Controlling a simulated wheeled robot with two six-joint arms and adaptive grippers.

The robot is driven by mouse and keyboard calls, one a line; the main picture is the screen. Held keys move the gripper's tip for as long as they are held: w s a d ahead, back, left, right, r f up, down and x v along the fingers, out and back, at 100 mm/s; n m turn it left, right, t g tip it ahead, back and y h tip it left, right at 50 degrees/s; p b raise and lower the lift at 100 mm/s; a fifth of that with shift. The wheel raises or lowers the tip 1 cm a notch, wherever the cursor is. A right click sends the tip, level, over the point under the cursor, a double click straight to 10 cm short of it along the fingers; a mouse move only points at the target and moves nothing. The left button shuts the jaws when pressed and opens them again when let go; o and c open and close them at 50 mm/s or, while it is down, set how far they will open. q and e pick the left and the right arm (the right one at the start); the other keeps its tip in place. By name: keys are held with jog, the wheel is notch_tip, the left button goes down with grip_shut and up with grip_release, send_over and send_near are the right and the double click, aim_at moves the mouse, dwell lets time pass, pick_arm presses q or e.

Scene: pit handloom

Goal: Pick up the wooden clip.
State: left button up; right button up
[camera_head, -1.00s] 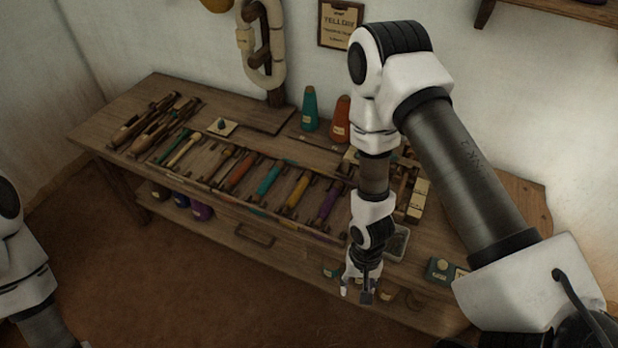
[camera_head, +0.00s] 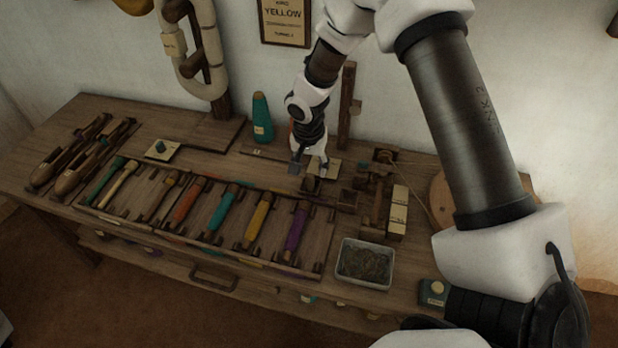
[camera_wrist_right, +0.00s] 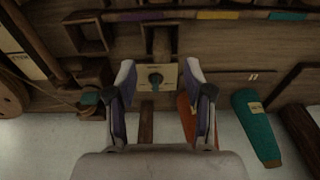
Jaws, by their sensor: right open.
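My right gripper (camera_head: 309,167) is open above the back of the bench, pointing down. In the right wrist view the open fingers (camera_wrist_right: 160,75) frame a pale card (camera_wrist_right: 148,78) with a dark teal knob. A small wooden piece (camera_wrist_right: 160,42) stands beside the card, on the side away from the wall; it also shows in the head view (camera_head: 312,185). It may be the wooden clip, but I cannot tell for sure. Nothing shows held between the fingers. My left gripper is out of view.
A teal cone (camera_head: 262,118) and an orange cone (camera_wrist_right: 187,115) stand near the gripper. A rack of coloured bobbins (camera_head: 224,207) lies in front, with a grey tray (camera_head: 364,263) to its right. A wooden post (camera_head: 347,105) rises behind the gripper.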

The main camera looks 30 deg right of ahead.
aim_at(310, 176)
jog(key=f, duration=0.5)
jog(key=shift+w+d, duration=0.2)
jog(key=shift+w, duration=0.15)
jog(key=shift+w+f, duration=0.1)
jog(key=shift+f, duration=0.25)
jog(key=shift+r, duration=0.2)
jog(key=shift+s+a, duration=0.1)
jog(key=shift+s, duration=0.1)
jog(key=c, duration=0.9)
jog(key=shift+c, duration=0.2)
